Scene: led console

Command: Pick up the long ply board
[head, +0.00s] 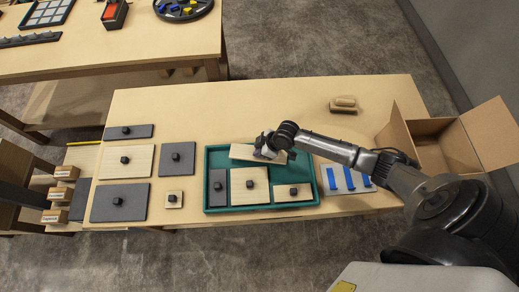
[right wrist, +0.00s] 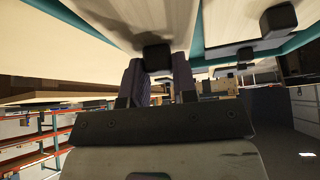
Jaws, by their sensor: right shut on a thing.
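The long ply board (head: 243,152) is pale wood and lies at a slight angle across the back part of the green tray (head: 207,165). My right gripper (head: 265,150) is over it and hides its middle and knob in the head view. In the right wrist view, the fingers of my right gripper (right wrist: 158,82) are closed around the board's dark knob (right wrist: 157,57), with the pale board (right wrist: 130,20) right beyond it. I cannot tell whether the board touches the tray. My left gripper is not in view.
The tray also holds a square ply board (head: 240,190), a small ply board (head: 305,194) and a narrow grey board (head: 217,195). Several knobbed boards lie left of the tray. A blue-slotted rack (head: 345,190) and open carton (head: 440,145) are at right. The table's back is mostly clear.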

